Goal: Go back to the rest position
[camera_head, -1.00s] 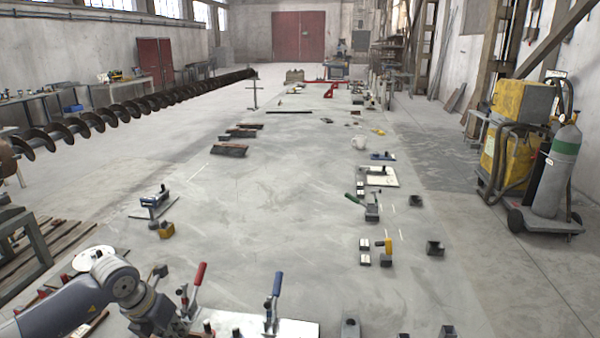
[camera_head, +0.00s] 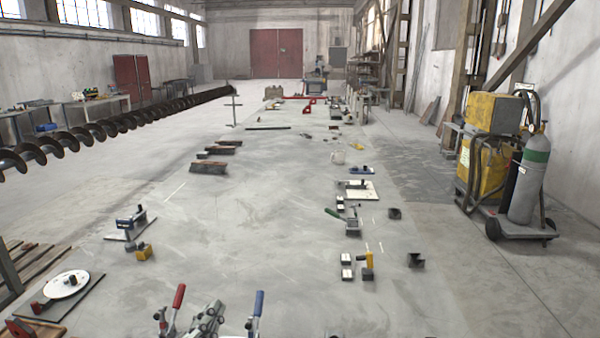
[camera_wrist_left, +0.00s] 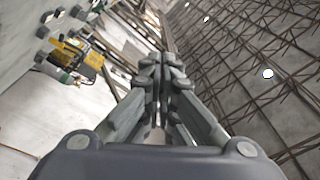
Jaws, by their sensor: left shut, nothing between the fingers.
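My left gripper (camera_head: 207,318) shows at the bottom edge of the head view, between a red-handled clamp (camera_head: 172,308) and a blue-handled clamp (camera_head: 256,308). In the left wrist view its fingers (camera_wrist_left: 160,65) are together with nothing between them. The wrist view looks sideways at the hall and roof trusses, and the fingers touch nothing there. My right gripper is not in view.
Below runs a long grey surface with tools along both sides and a clear middle. A white disc (camera_head: 66,284) lies at the lower left. A long dark auger (camera_head: 100,131) runs along the left. A gas cylinder cart (camera_head: 522,185) stands at the right.

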